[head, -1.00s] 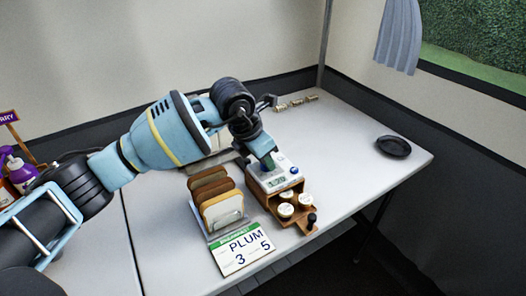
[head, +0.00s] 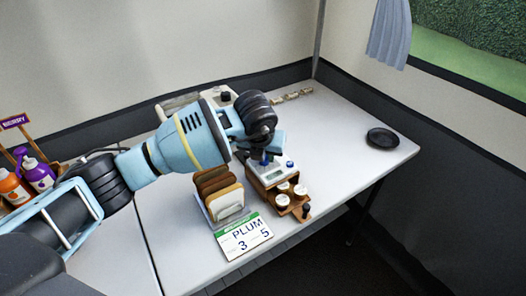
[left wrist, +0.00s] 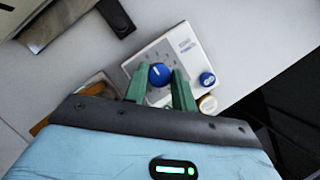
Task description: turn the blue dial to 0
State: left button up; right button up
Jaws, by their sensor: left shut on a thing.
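The blue dial (left wrist: 160,75) has a white pointer line and sits on the top of a white device (left wrist: 183,62). In the left wrist view the green fingers of my left gripper (left wrist: 161,71) stand on both sides of the dial, shut on it. In the head view my left gripper (head: 264,157) reaches down onto the same white device (head: 270,172) and hides most of the dial. A second blue knob or button (left wrist: 207,79) is at the device's right corner, outside the fingers. I cannot read the dial's setting. My right gripper is not in view.
The device stands on a wooden box (head: 262,188) with an open drawer of white-lidded jars (head: 283,200). A rack of bread slices (head: 222,194) and a PLUM 3 5 sign (head: 243,238) are close on the left.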

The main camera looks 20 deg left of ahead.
aim_at(261, 172)
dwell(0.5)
pick_arm(q)
jog(key=o, duration=1)
jog(key=shift+r, duration=0.1)
jog(key=v, duration=0.7)
jog(key=shift+r, duration=0.3)
jog(key=shift+s+f, duration=0.1)
jog(key=shift+s, duration=0.15)
